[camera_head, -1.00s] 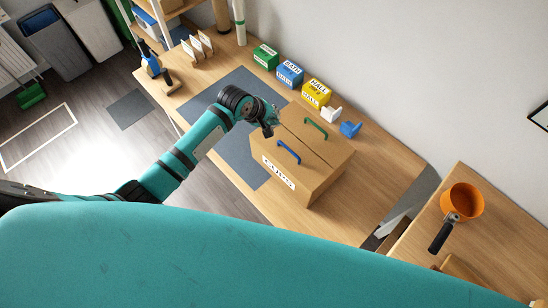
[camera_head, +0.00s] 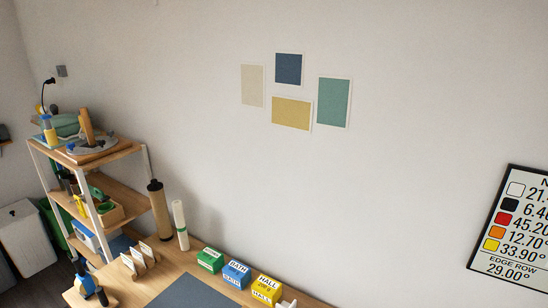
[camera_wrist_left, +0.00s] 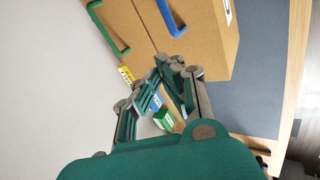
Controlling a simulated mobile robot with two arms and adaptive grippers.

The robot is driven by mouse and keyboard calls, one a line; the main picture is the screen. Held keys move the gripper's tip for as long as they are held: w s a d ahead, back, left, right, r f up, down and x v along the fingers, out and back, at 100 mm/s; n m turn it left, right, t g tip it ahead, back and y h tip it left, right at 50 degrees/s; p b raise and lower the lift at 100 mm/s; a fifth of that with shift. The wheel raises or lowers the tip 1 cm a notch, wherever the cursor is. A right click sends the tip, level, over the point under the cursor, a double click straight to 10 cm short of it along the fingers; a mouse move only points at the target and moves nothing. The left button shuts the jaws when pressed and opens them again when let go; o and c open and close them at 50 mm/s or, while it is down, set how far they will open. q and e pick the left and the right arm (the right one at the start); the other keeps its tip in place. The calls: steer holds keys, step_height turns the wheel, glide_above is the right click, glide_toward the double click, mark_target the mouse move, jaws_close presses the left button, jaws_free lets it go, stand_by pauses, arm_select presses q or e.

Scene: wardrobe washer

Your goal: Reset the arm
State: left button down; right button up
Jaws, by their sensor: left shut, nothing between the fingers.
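My left gripper (camera_wrist_left: 168,82) shows in the left wrist view with its fingers together and nothing held between them. A cardboard box (camera_wrist_left: 208,42) is just beyond the fingertips at the top of that view. The box has a green handle (camera_wrist_left: 112,32) and a blue handle (camera_wrist_left: 170,22). I cannot tell whether the fingers touch the box. Neither arm nor the cardboard box shows in the head view now. My right gripper is in neither current view.
In the head view, a green box (camera_head: 210,259), a blue box (camera_head: 237,273) and a yellow box (camera_head: 266,289) stand along the wall on the wooden desk (camera_head: 175,262). A shelf (camera_head: 118,200) stands at the left. A number board (camera_head: 512,235) hangs at the right.

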arm_select(q)
steer(key=s+a+r+m+g+y, duration=0.15)
steer(key=s+m, duration=0.25)
steer(key=s, duration=0.5)
steer(key=s+a+r+m+y, duration=0.1)
steer(key=s+a+r+m, duration=0.2)
steer(key=s, duration=0.6)
steer(key=s+a+m+g+y, duration=0.1)
steer(key=s+a+m, duration=0.1)
steer(key=s+m, duration=0.5)
step_height(320, 180, down, 32)
steer(key=s+n+b, duration=0.2)
steer(key=s+b, duration=0.1)
steer(key=b, duration=0.5)
steer(key=s+a+f+g+b, duration=0.1)
steer(key=s+f+b, duration=0.2)
steer(key=s+f, duration=0.5)
steer(key=s+a+f+g+b, duration=0.1)
steer(key=s+f+b, duration=0.2)
steer(key=s+f, duration=0.6)
step_height(320, 180, down, 7)
steer(key=shift+a+f, duration=0.2)
steer(key=shift+a, duration=0.2)
